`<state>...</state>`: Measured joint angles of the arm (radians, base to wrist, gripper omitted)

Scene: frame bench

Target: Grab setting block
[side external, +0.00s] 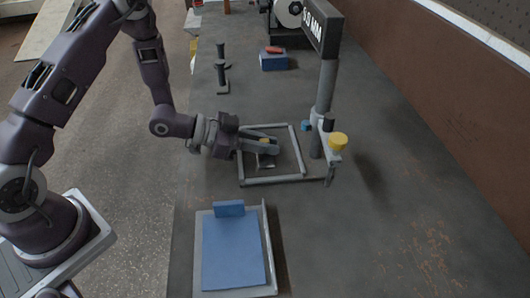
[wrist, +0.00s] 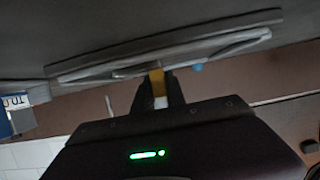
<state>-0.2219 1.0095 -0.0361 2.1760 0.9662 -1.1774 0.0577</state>
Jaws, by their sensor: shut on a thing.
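My gripper (side external: 270,146) reaches in from the left, low over the grey frame on the bench. Its jaws are shut on a small yellow block, which looks to be the setting block (wrist: 157,76). In the wrist view the yellow block shows between the dark fingers, with a pale patch just below it. In the side view the fingers hide most of the block. The grey rectangular frame (side external: 241,168) lies flat around and below the fingertips. It also shows as pale bars in the wrist view (wrist: 215,46).
A post with a "50 MM" sign (side external: 322,28) and a yellow knob (side external: 338,141) stands right of the frame. A tray (side external: 270,250) with a blue pad (side external: 232,253) lies in front. A blue box (side external: 273,62) is behind. The bench's right side is clear.

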